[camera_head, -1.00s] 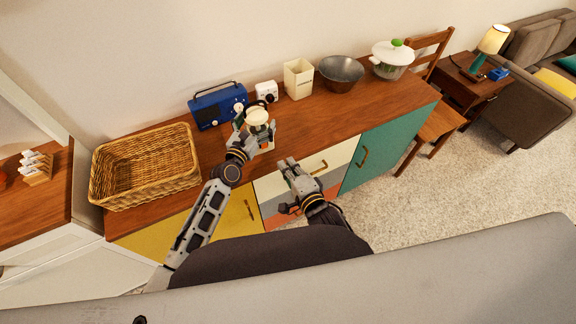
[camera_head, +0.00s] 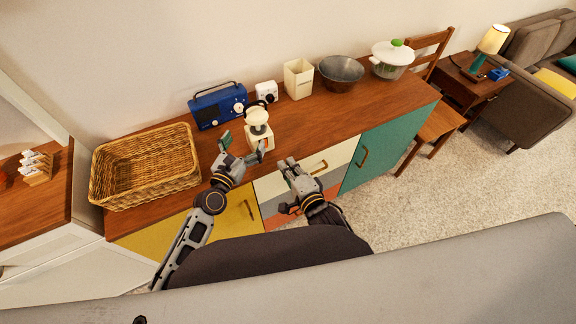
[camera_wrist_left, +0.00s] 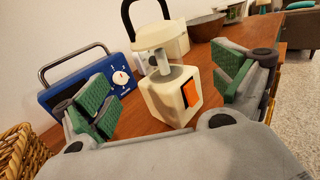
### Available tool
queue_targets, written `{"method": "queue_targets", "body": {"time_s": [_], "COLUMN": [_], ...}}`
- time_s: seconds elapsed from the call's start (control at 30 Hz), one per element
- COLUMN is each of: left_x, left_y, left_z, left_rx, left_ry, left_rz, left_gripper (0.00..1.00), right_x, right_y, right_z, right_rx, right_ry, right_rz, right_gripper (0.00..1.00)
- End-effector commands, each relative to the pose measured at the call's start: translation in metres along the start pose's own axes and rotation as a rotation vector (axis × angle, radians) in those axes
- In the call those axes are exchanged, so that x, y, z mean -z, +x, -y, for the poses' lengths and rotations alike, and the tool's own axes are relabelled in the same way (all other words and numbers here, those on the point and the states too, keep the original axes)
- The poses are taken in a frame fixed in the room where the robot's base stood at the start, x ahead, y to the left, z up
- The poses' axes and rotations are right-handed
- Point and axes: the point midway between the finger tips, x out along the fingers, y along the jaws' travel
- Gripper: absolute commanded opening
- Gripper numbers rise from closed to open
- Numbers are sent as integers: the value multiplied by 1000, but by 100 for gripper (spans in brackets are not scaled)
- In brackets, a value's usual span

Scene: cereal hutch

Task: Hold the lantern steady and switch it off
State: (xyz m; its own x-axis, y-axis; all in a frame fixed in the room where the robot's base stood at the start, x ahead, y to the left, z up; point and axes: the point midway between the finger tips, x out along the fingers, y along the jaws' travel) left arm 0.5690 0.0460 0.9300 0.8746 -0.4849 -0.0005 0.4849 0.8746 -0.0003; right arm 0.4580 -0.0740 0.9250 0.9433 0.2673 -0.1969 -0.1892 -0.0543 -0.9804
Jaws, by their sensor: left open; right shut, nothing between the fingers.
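The lantern (camera_head: 259,128) is cream, with a round cap and a dark handle, and stands upright on the sideboard. In the left wrist view the lantern (camera_wrist_left: 166,98) shows an orange switch (camera_wrist_left: 192,92) on its side. My left gripper (camera_head: 243,147) is open in front of the lantern. In the left wrist view its green-padded fingers (camera_wrist_left: 168,88) are spread to either side of the lantern, apart from it. My right gripper (camera_head: 288,163) is shut and empty, in front of the drawers and to the right of the lantern.
A blue radio (camera_head: 218,106) stands behind the lantern, with a small white device (camera_head: 265,92), a cream canister (camera_head: 298,79) and a dark bowl (camera_head: 341,72) to the right. A wicker basket (camera_head: 146,168) is at the left. The sideboard (camera_head: 315,122) is clear right of the lantern.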

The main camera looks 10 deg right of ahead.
Motion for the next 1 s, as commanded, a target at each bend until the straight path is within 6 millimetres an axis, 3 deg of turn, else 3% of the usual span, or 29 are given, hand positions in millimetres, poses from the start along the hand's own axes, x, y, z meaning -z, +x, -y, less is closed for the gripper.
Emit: {"method": "queue_targets", "body": {"time_s": [0.3,1.0], "left_x": [0,0], "left_y": [-22,-24], "left_z": [0,0], "left_rx": [-1,1], "left_ry": [1,4], "left_rz": [0,0], "left_gripper": [96,96], "right_x": [0,0], "right_y": [0,0], "right_z": [0,0], "right_rx": [0,-1], "right_ry": [0,-2], "right_rz": [0,-1], "right_gripper": [0,0]}}
